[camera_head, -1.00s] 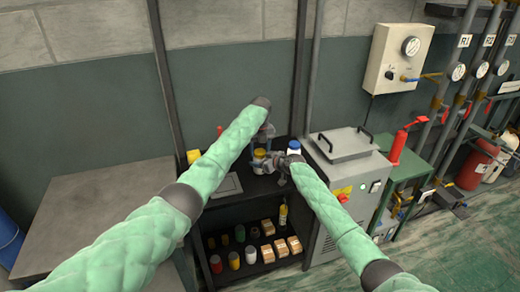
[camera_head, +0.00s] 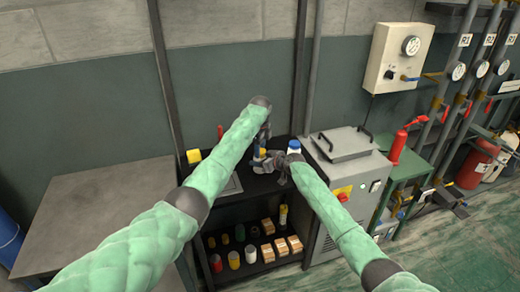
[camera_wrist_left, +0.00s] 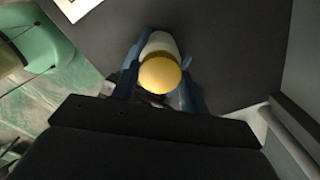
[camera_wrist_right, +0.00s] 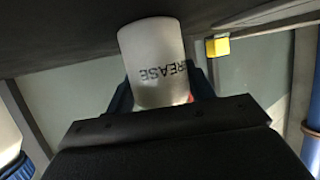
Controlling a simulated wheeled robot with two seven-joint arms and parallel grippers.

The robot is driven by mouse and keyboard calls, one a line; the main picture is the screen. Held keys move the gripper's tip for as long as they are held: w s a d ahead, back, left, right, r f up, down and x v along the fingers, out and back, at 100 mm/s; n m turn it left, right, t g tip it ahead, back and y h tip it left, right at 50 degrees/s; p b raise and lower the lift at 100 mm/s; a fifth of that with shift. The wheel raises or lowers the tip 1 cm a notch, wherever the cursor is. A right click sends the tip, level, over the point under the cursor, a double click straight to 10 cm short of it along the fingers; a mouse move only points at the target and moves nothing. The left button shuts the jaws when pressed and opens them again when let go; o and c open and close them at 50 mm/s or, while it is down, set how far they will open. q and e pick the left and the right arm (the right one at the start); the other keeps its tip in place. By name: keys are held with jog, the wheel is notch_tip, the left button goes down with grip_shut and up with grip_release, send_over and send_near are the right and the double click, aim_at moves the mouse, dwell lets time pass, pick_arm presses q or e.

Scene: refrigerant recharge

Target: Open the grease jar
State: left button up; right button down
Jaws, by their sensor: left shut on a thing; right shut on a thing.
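The grease jar is white with the word GREASE on its side; it fills the upper middle of the right wrist view (camera_wrist_right: 152,62). My right gripper (camera_head: 280,162) is shut on the jar's body, one finger on each side. The yellow lid (camera_wrist_left: 160,75) shows in the left wrist view, with the white jar (camera_wrist_left: 160,45) beyond it. My left gripper (camera_head: 264,140) comes down from above and is shut on the lid. In the head view, the grippers hide most of the jar. I cannot tell whether the lid still touches the jar.
A white bottle with a blue cap (camera_head: 294,147) stands close to my right gripper. Several cans and cartons (camera_head: 267,227) sit below. A grey machine (camera_head: 345,165) stands right.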

pick_arm(q)
jog(key=n, duration=0.3)
jog(key=shift+n, duration=0.3)
jog(key=o, duration=1.1)
jog(key=shift+r, duration=0.15)
